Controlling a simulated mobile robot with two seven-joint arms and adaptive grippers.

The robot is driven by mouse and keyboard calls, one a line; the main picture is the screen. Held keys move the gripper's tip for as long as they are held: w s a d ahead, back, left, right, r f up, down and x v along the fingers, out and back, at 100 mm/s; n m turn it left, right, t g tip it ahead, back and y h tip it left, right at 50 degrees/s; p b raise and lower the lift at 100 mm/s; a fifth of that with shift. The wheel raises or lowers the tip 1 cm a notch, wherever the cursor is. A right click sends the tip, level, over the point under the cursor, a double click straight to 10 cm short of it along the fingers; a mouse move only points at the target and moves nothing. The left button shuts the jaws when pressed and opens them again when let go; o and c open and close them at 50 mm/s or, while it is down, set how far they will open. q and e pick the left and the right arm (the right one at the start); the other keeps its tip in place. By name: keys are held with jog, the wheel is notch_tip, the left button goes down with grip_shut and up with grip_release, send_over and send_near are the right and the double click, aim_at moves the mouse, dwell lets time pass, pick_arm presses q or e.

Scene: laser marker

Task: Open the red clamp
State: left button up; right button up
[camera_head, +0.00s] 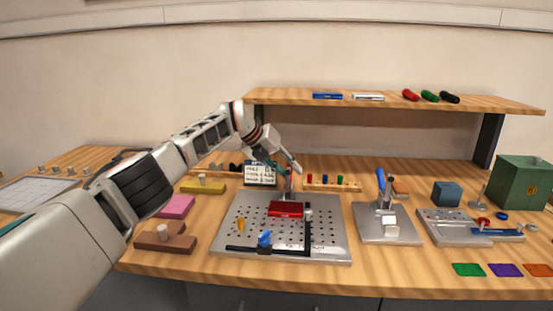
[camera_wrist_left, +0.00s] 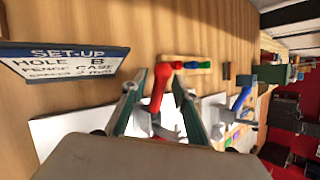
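The red clamp's handle (camera_wrist_left: 160,86) stands up between the two fingers of my left gripper (camera_wrist_left: 159,80) in the left wrist view. The fingers are apart, with a gap showing on each side of the handle; I cannot tell whether either touches it. The clamp's metal base is partly hidden by the fingers. In the head view my left gripper (camera_head: 283,167) is over the back part of the perforated metal plate (camera_head: 232,225), just behind a red block (camera_head: 286,209). The clamp is largely hidden there. My right gripper is not in view.
A set-up card (camera_head: 260,174) stands left of the gripper. A blue-handled clamp (camera_head: 381,182) is on a smaller plate to the right. A black fence (camera_head: 308,238) crosses the perforated plate. A rack of coloured pins (camera_head: 332,184) lies behind. A shelf (camera_head: 290,98) spans above.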

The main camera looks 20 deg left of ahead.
pick_arm(q)
jog(key=v, duration=1.1)
jog(key=shift+s, duration=0.15)
jog(key=shift+r, duration=0.15)
